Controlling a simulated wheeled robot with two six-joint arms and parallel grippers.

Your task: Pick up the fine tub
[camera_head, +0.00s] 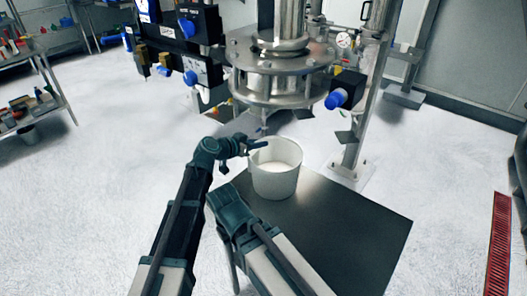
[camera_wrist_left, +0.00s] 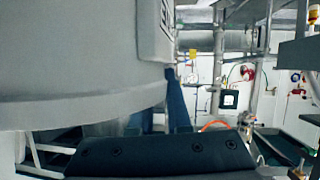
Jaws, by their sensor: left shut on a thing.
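The fine tub is a white bucket (camera_head: 274,183) with white powder inside. It is upright in the middle of the head view, at the far left part of the dark table (camera_head: 345,225). My left gripper (camera_head: 255,146) is at the tub's left rim and shut on it. In the left wrist view the tub's pale wall (camera_wrist_left: 75,60) fills the upper left, with part of a dark-lettered label at its right edge. I cannot tell whether the tub's base touches the table. My right gripper cannot be made out.
The steel sifter (camera_head: 285,75) with flanges stands just behind the tub, its post (camera_head: 365,110) to the right. A control panel (camera_head: 185,30) with blue knobs is at upper left. The table's right part is clear. A red floor grate (camera_head: 498,245) lies far right.

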